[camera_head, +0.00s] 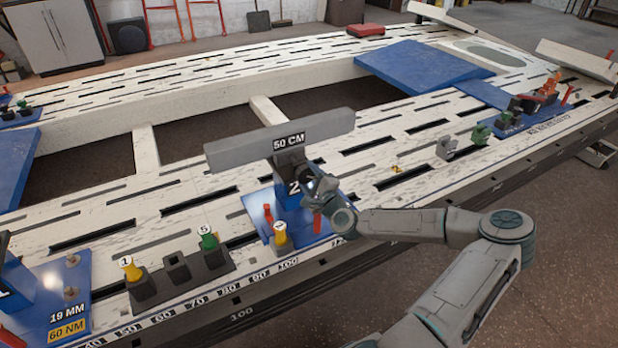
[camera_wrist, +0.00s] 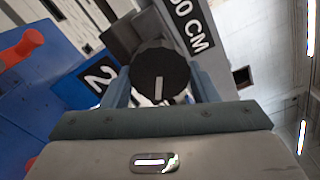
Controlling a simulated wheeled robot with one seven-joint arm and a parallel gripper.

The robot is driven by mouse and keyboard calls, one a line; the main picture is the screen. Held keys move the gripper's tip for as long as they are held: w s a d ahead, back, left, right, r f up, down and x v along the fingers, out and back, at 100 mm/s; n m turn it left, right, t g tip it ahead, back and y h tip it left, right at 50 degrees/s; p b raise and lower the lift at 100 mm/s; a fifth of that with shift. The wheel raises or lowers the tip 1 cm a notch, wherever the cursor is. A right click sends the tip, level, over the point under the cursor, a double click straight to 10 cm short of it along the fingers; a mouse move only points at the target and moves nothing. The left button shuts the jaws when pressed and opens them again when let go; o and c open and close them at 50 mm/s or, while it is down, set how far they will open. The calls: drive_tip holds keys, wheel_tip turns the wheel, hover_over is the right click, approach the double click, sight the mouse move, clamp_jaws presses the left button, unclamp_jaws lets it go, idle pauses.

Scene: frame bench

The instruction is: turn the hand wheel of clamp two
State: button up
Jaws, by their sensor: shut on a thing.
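Clamp two is a blue stand (camera_head: 290,213) marked 2, with a long grey bar (camera_head: 235,150) labelled 50 CM across its top. It stands near the front edge of the bench. In the wrist view its dark round hand wheel (camera_wrist: 158,68) sits between my fingers, with a pale mark pointing toward the palm. My gripper (camera_head: 316,188) reaches it from the right, and the fingers (camera_wrist: 160,92) are shut on the wheel's sides. In the head view my gripper mostly hides the wheel. The 2 label (camera_wrist: 99,77) also shows in the wrist view.
A dark block row (camera_head: 180,270) with yellow and green numbered pieces is to the left. Another blue stand (camera_head: 60,290) is at lower left. Small grey and green pieces (camera_head: 480,134) lie right.

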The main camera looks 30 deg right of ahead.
drive_tip(key=m, duration=0.4)
drive_tip(key=shift+f+m, duration=0.15)
drive_tip(key=shift+m, duration=0.25)
drive_tip(key=shift+a+m+b, duration=0.1)
drive_tip(key=shift+m+b, duration=0.2)
drive_tip(key=shift+m, duration=1.3)
drive_tip(key=o, duration=1)
drive_tip(key=s+p, duration=0.1)
drive_tip(key=s, duration=1.3)
drive_tip(key=shift+d, duration=0.3)
drive_tip(key=shift+w+a, duration=0.1)
